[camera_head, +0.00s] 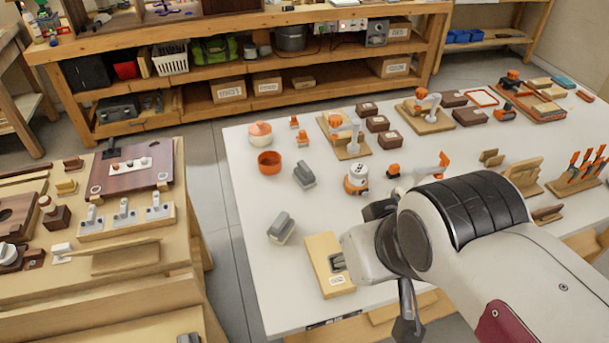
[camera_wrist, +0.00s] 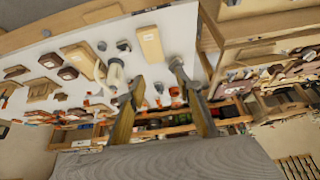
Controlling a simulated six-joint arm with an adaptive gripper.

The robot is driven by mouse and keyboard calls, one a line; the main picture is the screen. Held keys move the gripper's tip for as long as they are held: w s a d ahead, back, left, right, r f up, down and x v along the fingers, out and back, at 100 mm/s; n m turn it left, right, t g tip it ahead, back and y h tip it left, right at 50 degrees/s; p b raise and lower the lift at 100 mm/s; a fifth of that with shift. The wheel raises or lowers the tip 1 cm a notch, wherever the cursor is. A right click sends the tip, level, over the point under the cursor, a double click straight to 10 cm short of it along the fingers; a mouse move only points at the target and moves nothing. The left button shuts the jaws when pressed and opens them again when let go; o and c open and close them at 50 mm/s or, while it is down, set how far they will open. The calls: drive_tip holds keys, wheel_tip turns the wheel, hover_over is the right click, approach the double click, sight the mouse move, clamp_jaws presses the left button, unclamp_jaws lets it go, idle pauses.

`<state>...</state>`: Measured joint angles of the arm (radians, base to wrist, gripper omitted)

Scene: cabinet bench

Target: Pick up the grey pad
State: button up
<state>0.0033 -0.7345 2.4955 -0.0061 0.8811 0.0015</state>
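Two grey blocks with darker tops lie on the white table: one nearer (camera_head: 281,227), left of the light wooden block, and one farther back (camera_head: 304,175). I cannot tell which one is the grey pad. In the wrist view, two small grey shapes (camera_wrist: 123,45) (camera_wrist: 102,46) show beside the light block. My gripper (camera_wrist: 158,78) has its two fingers spread apart with nothing between them. It is above the table, apart from the grey blocks.
A light wooden block (camera_head: 322,265) stands close by my arm, with a grey piece at its edge. An orange cup (camera_head: 269,162), a white-and-orange jar (camera_head: 356,179) and several wooden stands sit farther back. White tabletop (camera_head: 255,275) is clear at the front left.

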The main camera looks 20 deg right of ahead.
drive_tip(key=w+d+f+t, duration=0.1)
drive_tip(key=w+d, duration=0.2)
drive_tip(key=w, duration=0.6)
drive_tip(key=w+d+f+t+h, duration=0.1)
drive_tip(key=w+d+f, duration=0.1)
drive_tip(key=w, duration=0.8)
drive_tip(key=w+d+f+t, duration=0.1)
drive_tip(key=w+d+t, duration=0.15)
drive_tip(key=w, duration=0.65)
drive_tip(key=w+d+f+n, duration=0.2)
drive_tip(key=w+f, duration=0.5)
drive_tip(key=w, duration=0.2)
drive_tip(key=t+y, duration=0.3)
drive_tip(key=y, duration=0.1)
approach(306, 167)
drive_tip(key=w, duration=0.3)
drive_tip(key=shift+a+f+n, duration=0.1)
drive_tip(key=shift+f+n, duration=0.2)
drive_tip(key=shift+f, duration=0.3)
drive_tip(key=shift+x, duration=1.3)
drive_tip(key=shift+w+a, duration=0.1)
drive_tip(key=shift+w, duration=0.05)
drive_tip(key=shift+x, duration=2.45)
